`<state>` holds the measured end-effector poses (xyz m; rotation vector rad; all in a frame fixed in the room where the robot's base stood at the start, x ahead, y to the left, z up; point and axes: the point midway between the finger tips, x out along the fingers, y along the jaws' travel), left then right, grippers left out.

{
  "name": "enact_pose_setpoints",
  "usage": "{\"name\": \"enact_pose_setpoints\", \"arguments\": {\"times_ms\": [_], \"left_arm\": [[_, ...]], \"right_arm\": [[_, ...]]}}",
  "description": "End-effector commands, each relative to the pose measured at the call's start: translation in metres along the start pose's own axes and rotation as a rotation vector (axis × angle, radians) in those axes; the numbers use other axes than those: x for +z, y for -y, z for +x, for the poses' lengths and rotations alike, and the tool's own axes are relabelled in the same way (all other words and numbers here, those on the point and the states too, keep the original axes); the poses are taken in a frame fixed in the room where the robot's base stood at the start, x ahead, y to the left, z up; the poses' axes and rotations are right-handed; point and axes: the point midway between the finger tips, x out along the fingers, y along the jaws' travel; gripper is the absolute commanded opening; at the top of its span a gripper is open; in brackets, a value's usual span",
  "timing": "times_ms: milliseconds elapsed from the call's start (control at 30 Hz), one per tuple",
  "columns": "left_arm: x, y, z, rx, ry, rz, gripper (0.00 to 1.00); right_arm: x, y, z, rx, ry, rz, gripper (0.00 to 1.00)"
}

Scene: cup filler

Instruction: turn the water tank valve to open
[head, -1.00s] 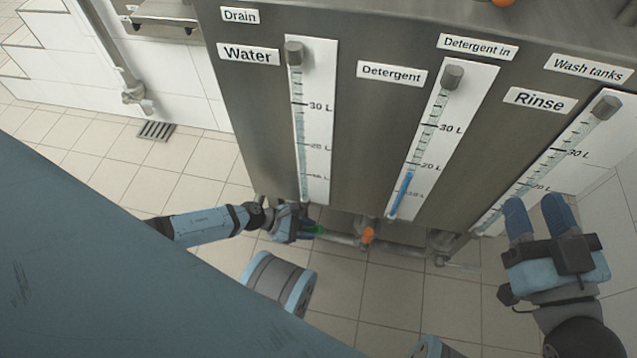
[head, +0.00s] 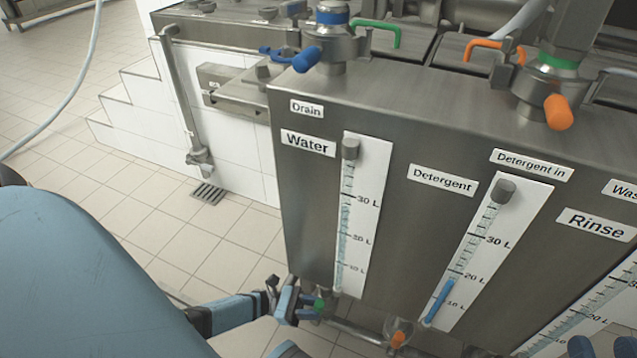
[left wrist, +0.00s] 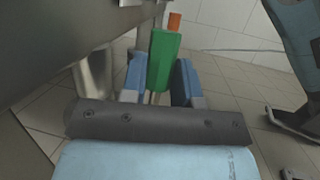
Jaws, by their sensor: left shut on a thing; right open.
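The water tank valve's green handle (head: 320,304) is under the tank's left end, below the water gauge (head: 345,225). In the left wrist view the green handle (left wrist: 163,60) sits between the two blue fingers. My left gripper (head: 302,303) is shut on this handle; it also shows in the left wrist view (left wrist: 159,82). The valve body is partly hidden by the gripper. My right gripper (head: 597,348) shows only its blue fingertips at the bottom right edge of the head view; it is open.
The steel tank (head: 310,200) fills the middle and right. An orange valve handle (head: 398,338) is under the detergent gauge (head: 455,285). Another orange valve handle (head: 559,112) and a blue one (head: 306,59) are on top. Tiled floor (head: 170,255) is open at left.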

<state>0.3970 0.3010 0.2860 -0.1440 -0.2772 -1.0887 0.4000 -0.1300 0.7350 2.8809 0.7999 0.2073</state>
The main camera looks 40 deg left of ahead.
Motion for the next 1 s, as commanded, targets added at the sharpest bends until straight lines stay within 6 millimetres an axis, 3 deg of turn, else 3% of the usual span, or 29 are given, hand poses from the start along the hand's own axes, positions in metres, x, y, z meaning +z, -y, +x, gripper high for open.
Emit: {"name": "enact_pose_setpoints", "arguments": {"times_ms": [300, 800, 833, 900, 1000], "left_arm": [[0.0009, -0.0021, -0.0076, 0.007, 0.098, -0.019, 0.00], [0.0013, -0.0023, -0.0092, 0.009, 0.112, -0.022, 0.00], [0.0013, -0.0024, -0.0092, 0.009, 0.112, -0.022, 0.35], [0.0013, -0.0023, -0.0092, 0.009, 0.112, -0.022, 0.51], [0.0012, -0.0021, -0.0091, 0.008, 0.111, -0.022, 0.54]], "right_arm": [[-0.0012, -0.0002, -0.0001, 0.001, -0.003, 0.001, 0.43], [-0.0033, -0.0004, -0.0012, 0.000, -0.006, -0.002, 0.43], [-0.0032, -0.0004, -0.0013, 0.000, -0.006, -0.003, 0.43], [-0.0028, -0.0005, -0.0013, -0.001, -0.005, -0.004, 0.43], [-0.0020, -0.0005, -0.0011, -0.001, -0.003, -0.004, 0.43]]}}
